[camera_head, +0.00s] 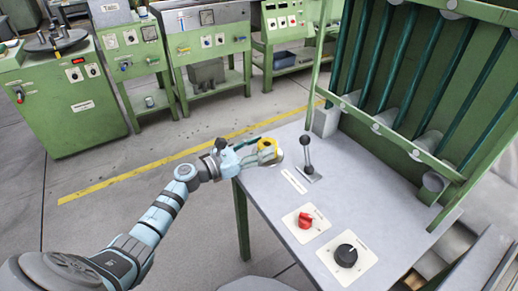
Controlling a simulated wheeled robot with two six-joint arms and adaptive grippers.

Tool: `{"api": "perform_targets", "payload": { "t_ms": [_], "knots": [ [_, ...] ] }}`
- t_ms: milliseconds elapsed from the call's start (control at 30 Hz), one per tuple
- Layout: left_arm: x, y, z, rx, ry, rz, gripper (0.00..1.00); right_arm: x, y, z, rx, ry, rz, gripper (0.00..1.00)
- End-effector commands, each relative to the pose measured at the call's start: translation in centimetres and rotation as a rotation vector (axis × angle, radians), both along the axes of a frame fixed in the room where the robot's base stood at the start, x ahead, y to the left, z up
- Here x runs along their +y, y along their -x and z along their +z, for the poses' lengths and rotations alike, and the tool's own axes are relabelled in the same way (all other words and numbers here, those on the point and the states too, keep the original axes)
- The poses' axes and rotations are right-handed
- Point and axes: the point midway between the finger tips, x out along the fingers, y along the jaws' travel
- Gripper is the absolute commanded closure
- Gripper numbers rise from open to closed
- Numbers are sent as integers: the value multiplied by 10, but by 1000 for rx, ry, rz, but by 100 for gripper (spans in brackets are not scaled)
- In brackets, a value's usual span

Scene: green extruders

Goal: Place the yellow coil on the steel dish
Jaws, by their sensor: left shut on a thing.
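The yellow coil (266,143) is a small ring at the far left corner of the grey table. My left gripper (270,154) reaches in from the left and is shut on the coil. The fingers hide part of the coil, and I cannot tell whether it touches the tabletop. A dark round plate (72,42) with a spindle lies on the green cabinet at the upper left. My right gripper is not in view.
The grey table (265,190) carries a black lever (307,157), a red knob (305,219) and a black dial (346,256). A green frame with sloping bars (430,75) stands along its right side. Green machines (205,30) line the back. The floor at left is clear.

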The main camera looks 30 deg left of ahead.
Motion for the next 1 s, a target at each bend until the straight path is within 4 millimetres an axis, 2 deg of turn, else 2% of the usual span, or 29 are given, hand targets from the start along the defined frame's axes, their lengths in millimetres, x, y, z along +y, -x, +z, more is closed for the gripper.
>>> {"api": "perform_targets", "payload": {
  "t_ms": [33, 200, 233, 333, 367, 667, 867, 900, 1000],
  "knots": [
    [-1, 2, -10, 14, 0, -1, 82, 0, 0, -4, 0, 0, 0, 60],
    [-2, 3, -15, 21, -1, -2, 82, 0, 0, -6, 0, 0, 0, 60],
    [-2, 3, -16, 21, -1, -3, 50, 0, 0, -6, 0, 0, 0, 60],
    [-2, 3, -16, 22, 0, -4, 34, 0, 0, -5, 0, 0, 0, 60],
    [-2, 3, -16, 22, 0, -4, 31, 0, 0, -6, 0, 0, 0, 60],
    [-4, 3, -16, 22, 1, -7, 31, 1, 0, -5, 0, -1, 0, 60],
    [-3, 3, 2, 23, 1, -6, 31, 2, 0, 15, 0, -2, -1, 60],
    [3, 12, -4, 23, -2, -4, 31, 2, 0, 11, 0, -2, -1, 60],
    [19, 36, -4, 22, -5, -2, 31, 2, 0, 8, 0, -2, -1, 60]
  ]
}}
